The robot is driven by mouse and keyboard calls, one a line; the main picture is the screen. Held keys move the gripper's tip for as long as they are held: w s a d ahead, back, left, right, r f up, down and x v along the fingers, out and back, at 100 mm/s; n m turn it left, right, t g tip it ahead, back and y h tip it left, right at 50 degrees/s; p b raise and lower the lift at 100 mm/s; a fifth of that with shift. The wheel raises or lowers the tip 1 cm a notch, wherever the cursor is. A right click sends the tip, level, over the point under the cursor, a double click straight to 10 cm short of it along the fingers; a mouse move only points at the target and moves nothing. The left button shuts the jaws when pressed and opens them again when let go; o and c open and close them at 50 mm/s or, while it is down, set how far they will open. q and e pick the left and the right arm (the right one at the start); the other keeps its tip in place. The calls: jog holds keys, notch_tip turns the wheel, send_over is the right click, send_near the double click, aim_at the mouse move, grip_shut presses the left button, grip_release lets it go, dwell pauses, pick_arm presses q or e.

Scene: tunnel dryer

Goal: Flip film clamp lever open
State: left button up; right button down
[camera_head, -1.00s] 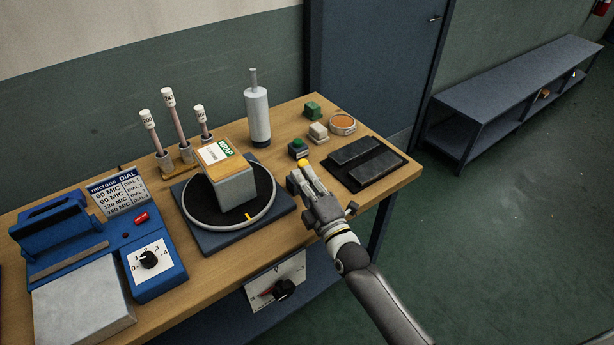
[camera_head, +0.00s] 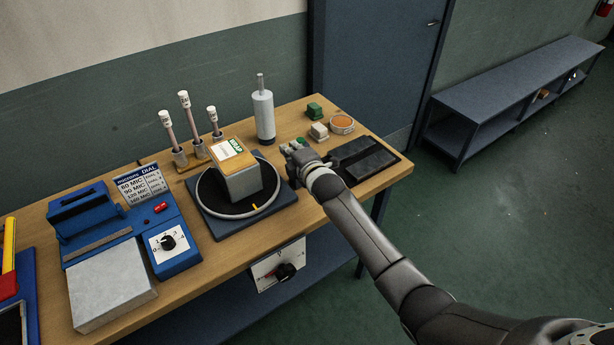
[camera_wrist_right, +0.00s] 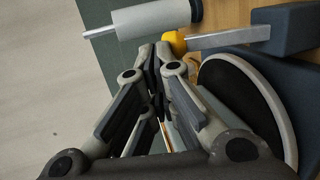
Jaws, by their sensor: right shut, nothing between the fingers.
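In the right wrist view a grey lever bar (camera_wrist_right: 228,37) with a yellow knob (camera_wrist_right: 173,42) extends from a dark block (camera_wrist_right: 292,32). I take it for the clamp lever; my gripper hides it in the head view. My right gripper (camera_head: 292,151) is shut and empty, at the right edge of the round turntable (camera_head: 276,199). In the right wrist view its fingertips (camera_wrist_right: 154,52) are right beside the yellow knob; whether they touch it I cannot tell. My left gripper is out of view.
A grey box with a WRAP label (camera_head: 238,178) sits on the turntable. A grey cylinder (camera_head: 264,117) stands behind it. A green block (camera_head: 314,111), a pale button block (camera_head: 319,132) and a dark tray (camera_head: 385,170) are nearby. A blue sealer (camera_head: 174,240) is at left.

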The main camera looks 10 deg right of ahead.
jog(key=shift+w+a+f, duration=0.15)
jog(key=shift+w+a, duration=0.05)
jog(key=shift+w, duration=0.35)
pick_arm(q)
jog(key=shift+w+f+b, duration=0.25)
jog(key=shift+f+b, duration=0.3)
jog(key=shift+b, duration=0.05)
pick_arm(e)
jog(key=shift+w+a, duration=0.2)
jog(key=shift+w, duration=0.25)
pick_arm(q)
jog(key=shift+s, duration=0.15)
pick_arm(e)
jog(key=shift+w, duration=0.15)
jog(key=shift+f, duration=0.1)
